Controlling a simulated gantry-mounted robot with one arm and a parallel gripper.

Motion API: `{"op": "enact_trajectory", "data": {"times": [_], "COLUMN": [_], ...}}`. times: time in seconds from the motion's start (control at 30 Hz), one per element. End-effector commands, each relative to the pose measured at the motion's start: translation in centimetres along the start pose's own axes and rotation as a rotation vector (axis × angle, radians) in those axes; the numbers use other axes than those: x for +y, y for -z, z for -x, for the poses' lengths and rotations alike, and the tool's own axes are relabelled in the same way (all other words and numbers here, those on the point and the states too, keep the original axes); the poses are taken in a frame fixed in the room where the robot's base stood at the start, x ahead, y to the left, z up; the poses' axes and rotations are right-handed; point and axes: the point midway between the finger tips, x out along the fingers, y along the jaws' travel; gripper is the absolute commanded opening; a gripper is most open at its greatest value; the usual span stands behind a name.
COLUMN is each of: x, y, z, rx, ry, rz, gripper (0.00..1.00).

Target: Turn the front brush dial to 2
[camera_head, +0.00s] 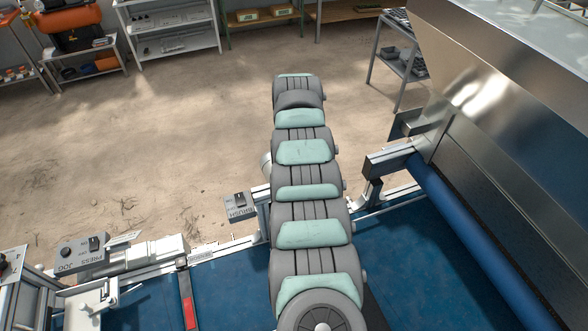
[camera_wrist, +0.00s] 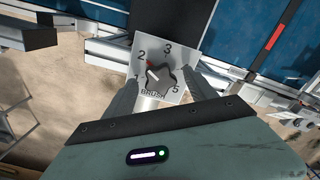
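The brush dial (camera_wrist: 159,77) is a dark lobed knob with a light centre on a grey plate (camera_wrist: 176,45). The plate reads BRUSH, with 1, 2, 3 and 5 legible; 4 is not clear. A small red mark on the knob's upper left edge lies close to the 2. My gripper (camera_wrist: 161,78) has its two dark fingers apart, one on each side of the knob. I cannot tell whether either fingertip touches it. In the head view my arm covers the middle, and neither gripper nor dial shows.
In the head view, a grey BRUSH switch box (camera_head: 240,213) stands just left of my arm, and a PRESS JOG box (camera_head: 82,254) is at lower left. A blue belt (camera_head: 235,300) runs below. A large metal hopper (camera_head: 500,90) fills the right. Open floor lies behind.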

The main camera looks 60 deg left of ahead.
Motion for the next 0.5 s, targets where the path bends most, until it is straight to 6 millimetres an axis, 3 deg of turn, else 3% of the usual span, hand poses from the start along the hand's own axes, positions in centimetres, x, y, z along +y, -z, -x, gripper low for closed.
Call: {"op": "enact_trajectory", "data": {"times": [0.27, 0.5], "x": [0.0, 0.1], "y": [0.0, 0.1], "z": [0.5, 4.6], "rx": [0.0, 0.001], "ry": [0.0, -0.004], "rz": [0.0, 0.0], "gripper": [0.65, 0.65]}}
